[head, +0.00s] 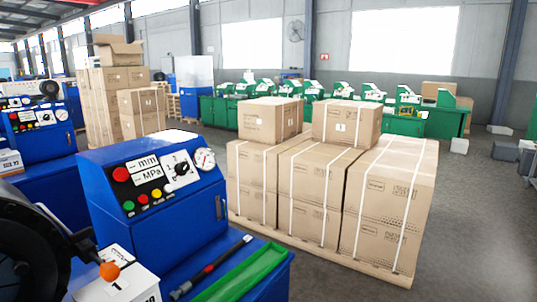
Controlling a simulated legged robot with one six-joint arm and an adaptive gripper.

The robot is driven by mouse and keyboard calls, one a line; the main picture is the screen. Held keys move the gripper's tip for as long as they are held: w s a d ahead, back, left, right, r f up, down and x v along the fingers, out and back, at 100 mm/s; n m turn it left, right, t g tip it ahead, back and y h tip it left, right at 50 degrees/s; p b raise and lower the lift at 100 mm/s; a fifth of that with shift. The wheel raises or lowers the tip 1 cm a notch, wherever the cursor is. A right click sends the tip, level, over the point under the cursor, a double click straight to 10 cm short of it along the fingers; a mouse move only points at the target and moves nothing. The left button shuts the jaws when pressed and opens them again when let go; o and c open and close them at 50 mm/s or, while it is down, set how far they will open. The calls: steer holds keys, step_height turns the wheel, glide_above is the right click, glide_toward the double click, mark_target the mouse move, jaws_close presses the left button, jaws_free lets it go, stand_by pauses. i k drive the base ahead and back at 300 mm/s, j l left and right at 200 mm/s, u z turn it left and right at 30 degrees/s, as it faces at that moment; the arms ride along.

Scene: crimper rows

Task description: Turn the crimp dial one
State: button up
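The nearest blue crimper (165,245) stands at the lower left. Its sloped panel carries a white square plate with a dark dial knob (181,169). The knob's exact pointer setting is too small to read. A round gauge (205,159) sits right of the dial, and a white "mm / MPa" display (148,168) is left of it. A red button (121,174) and several small coloured buttons are also on the panel. A similar blue crimper (38,125) with its own panel stands behind at the far left. My gripper is not in view.
Strapped cartons (390,200) stand right; grey floor (475,225) is open beyond.

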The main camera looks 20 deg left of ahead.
mark_target(182, 169)
steer(key=i+l+z, duration=0.2)
steer(key=i, duration=0.45)
steer(key=i+l+z, duration=0.2)
steer(key=i, duration=0.45)
steer(key=i+u, duration=0.25)
steer(key=u, duration=0.15)
steer(key=i+u, duration=0.2)
steer(key=u, duration=0.15)
steer(key=i+l+u, duration=0.1)
steer(key=u, duration=0.3)
steer(key=i, duration=0.15)
